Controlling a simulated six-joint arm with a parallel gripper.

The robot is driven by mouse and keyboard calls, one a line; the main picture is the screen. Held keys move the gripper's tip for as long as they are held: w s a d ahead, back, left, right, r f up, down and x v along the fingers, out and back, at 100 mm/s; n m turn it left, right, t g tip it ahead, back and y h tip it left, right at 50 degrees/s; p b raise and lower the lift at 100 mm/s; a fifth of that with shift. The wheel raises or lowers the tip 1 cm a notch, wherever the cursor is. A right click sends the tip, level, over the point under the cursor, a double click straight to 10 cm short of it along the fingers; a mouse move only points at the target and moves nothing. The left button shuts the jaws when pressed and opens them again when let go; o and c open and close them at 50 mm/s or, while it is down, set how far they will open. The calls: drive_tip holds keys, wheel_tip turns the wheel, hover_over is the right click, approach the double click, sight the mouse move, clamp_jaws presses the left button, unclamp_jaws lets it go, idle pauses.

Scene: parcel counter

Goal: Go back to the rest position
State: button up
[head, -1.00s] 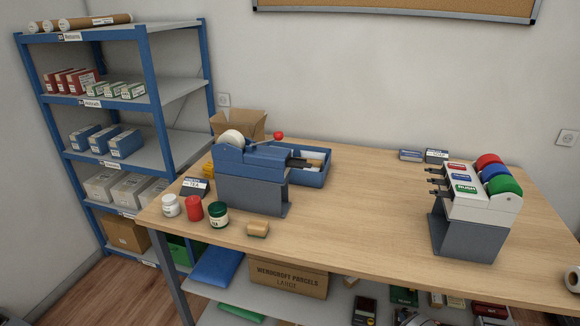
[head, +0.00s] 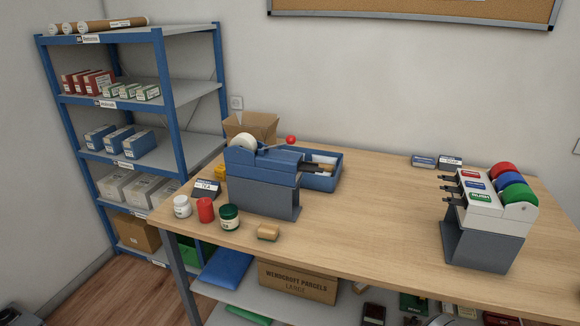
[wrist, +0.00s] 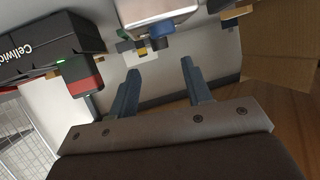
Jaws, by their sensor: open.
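My gripper (wrist: 160,85) shows in the wrist view with its two blue-grey fingers spread apart and nothing between them. Beyond the fingertips are a pale boxy thing (wrist: 155,12) and a small yellow and white thing (wrist: 140,50), apart from the fingers as far as I can tell. My gripper and arm do not show in the head view.
A blue shelf rack (head: 185,110) stands left. The wrist view shows a black box (wrist: 50,45) and cardboard (wrist: 285,50).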

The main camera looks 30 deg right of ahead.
drive_tip(key=v, duration=1)
drive_tip(key=w+a+f+n+y, duration=0.1)
drive_tip(key=w+a+n+y, duration=0.2)
drive_tip(key=w+a, duration=0.2)
drive_tip(key=shift+w+f, duration=0.4)
drive_tip(key=shift+w, duration=1.5)
drive_tip(key=o, duration=1.2)
drive_tip(key=s+a+r+n+g+y, duration=0.1)
drive_tip(key=s+a+r+g+y, duration=0.3)
drive_tip(key=s+r, duration=1.05)
drive_tip(key=w+f+t+h, duration=0.1)
drive_tip(key=w+f+h, duration=0.1)
drive_tip(key=w+f, duration=0.3)
drive_tip(key=w, duration=0.3)
drive_tip(key=shift+d, duration=0.35)
